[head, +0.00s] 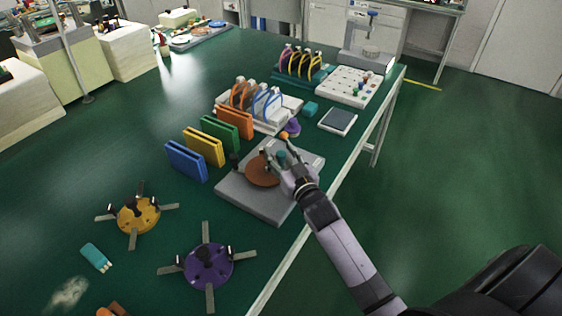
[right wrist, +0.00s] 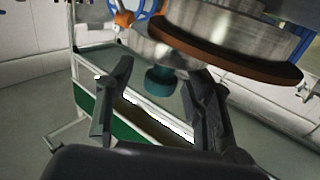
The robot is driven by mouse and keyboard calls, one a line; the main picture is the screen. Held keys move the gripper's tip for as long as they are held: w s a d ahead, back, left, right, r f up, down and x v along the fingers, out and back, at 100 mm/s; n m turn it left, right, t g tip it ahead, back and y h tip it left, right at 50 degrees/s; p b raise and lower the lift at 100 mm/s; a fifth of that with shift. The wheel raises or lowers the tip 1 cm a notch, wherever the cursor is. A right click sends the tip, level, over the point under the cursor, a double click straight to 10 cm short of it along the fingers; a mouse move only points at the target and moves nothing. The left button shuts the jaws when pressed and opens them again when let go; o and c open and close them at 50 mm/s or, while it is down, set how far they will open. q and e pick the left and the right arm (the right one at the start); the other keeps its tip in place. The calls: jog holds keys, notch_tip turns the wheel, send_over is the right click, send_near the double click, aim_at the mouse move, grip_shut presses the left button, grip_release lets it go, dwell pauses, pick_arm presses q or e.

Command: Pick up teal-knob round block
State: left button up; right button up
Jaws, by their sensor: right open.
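The teal knob (head: 282,155) of the round block shows small at the tip of my right gripper (head: 289,166) in the head view. In the right wrist view the teal knob (right wrist: 159,82) sits between the two spread fingers of my right gripper (right wrist: 160,74), with gaps to both fingers. The knob joins a round metal block (right wrist: 150,51). In the head view my gripper hides most of this block. My left gripper is not in view.
The block is at a grey lapping machine (head: 240,197) with a brown round plate (head: 261,171); an orange-jointed arm (head: 285,136) stands close behind my gripper. Blue, yellow and green upright holders (head: 186,161) stand left. Purple (head: 208,267) and yellow (head: 138,215) fixtures lie in front.

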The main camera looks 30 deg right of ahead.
jog(key=shift+c, duration=0.2)
grip_shut()
dwell(0.5)
jog(key=shift+r, duration=0.1)
